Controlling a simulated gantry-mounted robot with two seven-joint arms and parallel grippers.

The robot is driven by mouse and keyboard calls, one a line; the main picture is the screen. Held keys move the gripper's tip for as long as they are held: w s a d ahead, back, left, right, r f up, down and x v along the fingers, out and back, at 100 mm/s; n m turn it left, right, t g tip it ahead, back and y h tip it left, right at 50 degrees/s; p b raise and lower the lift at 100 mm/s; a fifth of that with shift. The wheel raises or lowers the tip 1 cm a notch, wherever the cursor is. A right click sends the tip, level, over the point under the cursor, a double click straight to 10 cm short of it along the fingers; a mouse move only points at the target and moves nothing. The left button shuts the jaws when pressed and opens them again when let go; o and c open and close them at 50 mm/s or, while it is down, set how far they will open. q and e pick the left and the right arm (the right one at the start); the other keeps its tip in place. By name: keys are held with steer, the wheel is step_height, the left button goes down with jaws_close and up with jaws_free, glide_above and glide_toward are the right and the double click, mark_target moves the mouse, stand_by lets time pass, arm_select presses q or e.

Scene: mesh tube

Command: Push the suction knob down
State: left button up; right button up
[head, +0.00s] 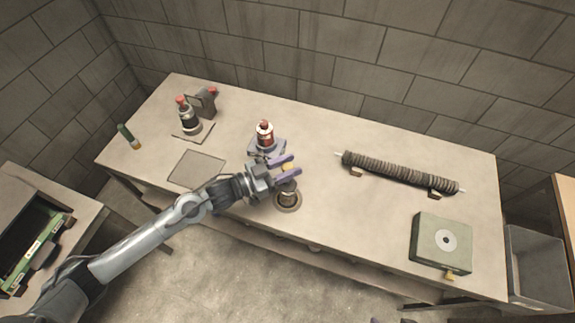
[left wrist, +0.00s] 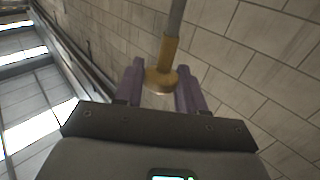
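A yellow-brass knob (head: 287,168), which looks like the suction knob, stands above a dark cylinder (head: 288,196) on a round base on the table. In the left wrist view the knob (left wrist: 160,80) sits on a thin grey rod. My left gripper (head: 286,168) has its purple fingers apart, one on each side of the knob. A purplish sliver at the bottom edge (head: 378,320) seems to be my right gripper, mostly out of frame.
A red-capped bottle (head: 265,134) stands on a stand behind the left gripper. A dark ribbed tube (head: 400,173) rests on supports at right. A green box (head: 441,243) sits front right. More bottles (head: 188,117) stand back left. The table (head: 345,225) is clear right of the cylinder.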

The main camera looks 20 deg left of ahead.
arm_select(q)
jaws_close()
step_height(320, 180, down, 5)
steer(key=shift+r+b, duration=0.1)
steer(key=shift+b, duration=0.65)
steer(key=shift+f, duration=0.35)
steer(key=o, duration=0.8)
jaws_free()
steer(key=shift+c, duration=0.2)
steer(key=v, duration=1.1)
steer(key=shift+p, duration=0.35)
